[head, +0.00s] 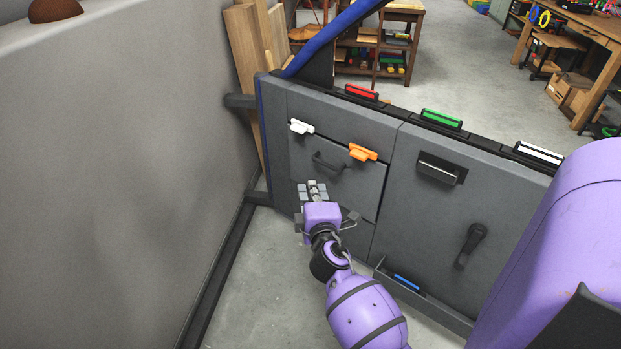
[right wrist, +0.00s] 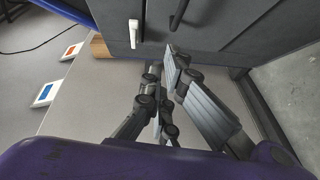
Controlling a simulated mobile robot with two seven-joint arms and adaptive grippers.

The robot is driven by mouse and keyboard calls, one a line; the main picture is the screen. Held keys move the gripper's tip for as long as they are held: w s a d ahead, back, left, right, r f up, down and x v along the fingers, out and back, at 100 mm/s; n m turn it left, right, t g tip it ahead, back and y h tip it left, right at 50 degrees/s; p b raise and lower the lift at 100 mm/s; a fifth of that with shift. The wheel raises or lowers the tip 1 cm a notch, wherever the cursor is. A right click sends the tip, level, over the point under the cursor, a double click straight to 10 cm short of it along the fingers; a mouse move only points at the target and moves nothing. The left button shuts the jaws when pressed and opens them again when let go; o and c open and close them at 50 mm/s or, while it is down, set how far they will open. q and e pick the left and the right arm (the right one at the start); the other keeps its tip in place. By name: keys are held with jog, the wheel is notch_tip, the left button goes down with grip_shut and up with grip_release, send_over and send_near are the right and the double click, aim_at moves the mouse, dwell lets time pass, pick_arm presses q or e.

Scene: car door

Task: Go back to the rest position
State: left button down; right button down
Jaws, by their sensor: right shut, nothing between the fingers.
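My right gripper (head: 313,190) is in front of the lower left part of the grey car door (head: 405,180), just below the dark pull handle (head: 328,162). Its fingers are shut and hold nothing. In the right wrist view the fingers (right wrist: 166,78) come together close to the dark panel. I cannot tell whether they touch the door. A white latch (head: 301,127) and an orange latch (head: 363,152) sit on the door above the gripper. The white latch also shows in the right wrist view (right wrist: 134,33). My left gripper is not in view.
A grey wall (head: 110,170) runs along the left. The door also has a recessed handle (head: 440,169), a black crank (head: 470,243) and a low pocket with a blue item (head: 406,282). Red (head: 361,92) and green (head: 441,118) pieces are on its top edge. Workbenches stand behind.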

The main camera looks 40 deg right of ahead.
jog(key=shift+s+a, duration=0.25)
jog(key=shift+s, duration=0.25)
